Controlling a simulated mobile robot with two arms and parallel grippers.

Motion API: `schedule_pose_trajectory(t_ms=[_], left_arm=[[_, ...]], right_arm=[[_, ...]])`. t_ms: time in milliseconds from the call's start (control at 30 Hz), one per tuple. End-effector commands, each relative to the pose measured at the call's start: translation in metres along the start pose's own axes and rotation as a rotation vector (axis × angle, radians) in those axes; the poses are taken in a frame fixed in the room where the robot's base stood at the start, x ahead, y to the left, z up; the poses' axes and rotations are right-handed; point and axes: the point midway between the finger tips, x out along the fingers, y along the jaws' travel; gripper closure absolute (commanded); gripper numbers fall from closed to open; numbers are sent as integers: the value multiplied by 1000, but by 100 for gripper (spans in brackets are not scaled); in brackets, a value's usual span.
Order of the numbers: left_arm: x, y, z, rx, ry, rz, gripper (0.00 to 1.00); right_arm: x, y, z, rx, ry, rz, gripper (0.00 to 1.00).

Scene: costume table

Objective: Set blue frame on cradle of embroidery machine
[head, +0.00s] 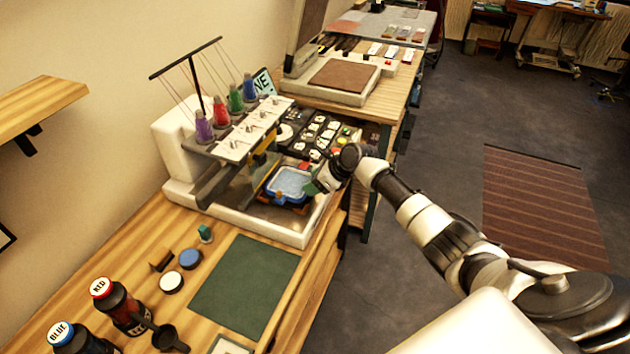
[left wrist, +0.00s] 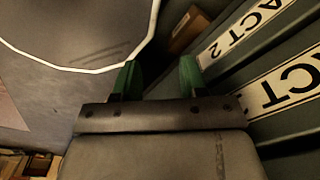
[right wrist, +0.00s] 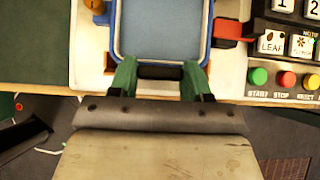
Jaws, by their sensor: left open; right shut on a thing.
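The blue frame (head: 290,185), a rounded rectangle with a pale blue-grey middle, is at the front of the white embroidery machine (head: 235,210), below its needle heads. It also shows in the right wrist view (right wrist: 116,40). My right gripper (head: 318,184) is shut on the frame's dark handle (right wrist: 160,72), with green fingertips on either side. Red and orange cradle parts (right wrist: 232,28) show beside the frame. Whether the frame rests on the cradle or is just above it, I cannot tell. My left gripper (left wrist: 158,78) is open and empty, away from the machine.
A button panel (right wrist: 285,80) is right of the frame in the right wrist view. Thread spools (head: 220,110) stand on the machine. A green mat (head: 245,288), discs and bottles (head: 120,305) are on the wooden table. Binders marked "ACT" (left wrist: 270,80) are near my left gripper.

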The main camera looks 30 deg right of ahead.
Motion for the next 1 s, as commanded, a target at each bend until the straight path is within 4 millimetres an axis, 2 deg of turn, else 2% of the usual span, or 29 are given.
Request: schedule_pose_trajectory(t_ms=[1000], left_arm=[[-1, 0, 0, 0, 0, 0, 57]], right_arm=[[9, 0, -8, 0, -1, 0, 72]])
